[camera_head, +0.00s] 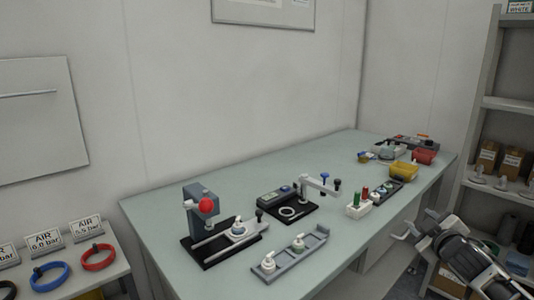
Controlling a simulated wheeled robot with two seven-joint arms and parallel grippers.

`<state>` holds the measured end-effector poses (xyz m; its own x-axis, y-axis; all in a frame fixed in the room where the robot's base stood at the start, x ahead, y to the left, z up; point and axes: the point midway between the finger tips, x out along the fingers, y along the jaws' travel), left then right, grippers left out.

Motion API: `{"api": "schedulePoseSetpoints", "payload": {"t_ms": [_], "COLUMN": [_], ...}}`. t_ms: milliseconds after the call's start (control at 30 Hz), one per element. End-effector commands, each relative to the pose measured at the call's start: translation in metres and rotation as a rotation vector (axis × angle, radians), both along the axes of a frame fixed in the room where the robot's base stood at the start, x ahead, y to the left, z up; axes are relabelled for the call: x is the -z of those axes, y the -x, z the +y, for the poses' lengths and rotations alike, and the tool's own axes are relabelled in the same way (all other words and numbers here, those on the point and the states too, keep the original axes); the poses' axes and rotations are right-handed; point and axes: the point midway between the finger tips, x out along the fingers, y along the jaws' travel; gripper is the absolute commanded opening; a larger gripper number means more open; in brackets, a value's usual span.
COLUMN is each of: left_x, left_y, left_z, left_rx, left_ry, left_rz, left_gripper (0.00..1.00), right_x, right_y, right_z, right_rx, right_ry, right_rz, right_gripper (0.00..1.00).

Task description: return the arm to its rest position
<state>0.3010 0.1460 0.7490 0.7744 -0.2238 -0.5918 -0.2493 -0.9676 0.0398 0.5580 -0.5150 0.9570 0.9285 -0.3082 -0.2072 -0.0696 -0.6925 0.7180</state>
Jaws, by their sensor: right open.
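My right gripper (412,228) shows at the lower right, with its dark wrist and forearm coming in from the right edge. Its jaws are open and I see nothing between them. It is in front of the table's right side, apart from the things on the table. My left gripper does not show.
The grey-green table (160,225) carries a press with a red knob (206,206), a grey tray (297,258) with white parts, a black fixture (289,208) and coloured bins (404,170). Shelves (505,104) stand at right. A side table (107,271) holds coloured rings.

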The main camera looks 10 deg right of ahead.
Motion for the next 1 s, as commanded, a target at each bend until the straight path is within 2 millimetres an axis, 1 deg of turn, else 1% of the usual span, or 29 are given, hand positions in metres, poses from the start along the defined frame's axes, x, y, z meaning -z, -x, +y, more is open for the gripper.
{"api": "schedulePoseSetpoints", "payload": {"t_ms": [33, 167, 200, 267, 300, 367, 400, 467, 500, 567, 600, 700, 733, 800, 833, 900, 1000], "left_x": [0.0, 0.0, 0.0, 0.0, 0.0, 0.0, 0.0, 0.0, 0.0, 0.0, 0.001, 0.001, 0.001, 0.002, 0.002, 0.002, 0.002], "left_y": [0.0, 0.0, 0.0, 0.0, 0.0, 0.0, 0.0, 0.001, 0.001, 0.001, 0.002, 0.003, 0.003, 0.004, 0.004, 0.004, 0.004], "left_z": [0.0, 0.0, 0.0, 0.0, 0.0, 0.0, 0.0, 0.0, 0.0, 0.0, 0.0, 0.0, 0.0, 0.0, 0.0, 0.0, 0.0], "left_rx": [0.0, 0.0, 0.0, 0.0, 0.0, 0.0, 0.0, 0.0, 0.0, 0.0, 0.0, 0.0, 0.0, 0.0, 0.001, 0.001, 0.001], "left_ry": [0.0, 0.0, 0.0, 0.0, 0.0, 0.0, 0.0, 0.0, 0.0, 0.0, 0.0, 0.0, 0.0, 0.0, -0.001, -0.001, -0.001], "left_rz": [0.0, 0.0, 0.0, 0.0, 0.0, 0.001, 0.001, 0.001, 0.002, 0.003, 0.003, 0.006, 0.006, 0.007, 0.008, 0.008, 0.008], "left_gripper": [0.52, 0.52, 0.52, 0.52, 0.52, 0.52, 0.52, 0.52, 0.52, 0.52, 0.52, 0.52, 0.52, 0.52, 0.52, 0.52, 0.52], "right_x": [0.02, 0.073, 0.09, 0.116, 0.134, 0.158, 0.171, 0.189, 0.198, 0.207, 0.211, 0.214, 0.213, 0.211, 0.21, 0.209, 0.208], "right_y": [0.005, 0.025, 0.034, 0.05, 0.064, 0.086, 0.103, 0.129, 0.146, 0.173, 0.189, 0.224, 0.232, 0.247, 0.251, 0.257, 0.26], "right_z": [0.018, 0.067, 0.084, 0.114, 0.135, 0.168, 0.19, 0.224, 0.246, 0.277, 0.295, 0.333, 0.341, 0.356, 0.361, 0.367, 0.37], "right_rx": [-0.023, -0.081, -0.1, -0.129, -0.148, -0.175, -0.189, -0.208, -0.217, -0.226, -0.227, -0.221, -0.218, -0.21, -0.208, -0.202, -0.2], "right_ry": [-0.027, -0.106, -0.136, -0.187, -0.227, -0.291, -0.337, -0.409, -0.459, -0.534, -0.582, -0.689, -0.715, -0.764, -0.779, -0.802, -0.81], "right_rz": [0.023, 0.088, 0.112, 0.147, 0.171, 0.208, 0.232, 0.266, 0.286, 0.313, 0.329, 0.358, 0.365, 0.375, 0.377, 0.381, 0.382], "right_gripper": [0.43, 0.43, 0.43, 0.43, 0.43, 0.43, 0.43, 0.43, 0.43, 0.43, 0.43, 0.43, 0.43, 0.43, 0.43, 0.43, 0.43]}}
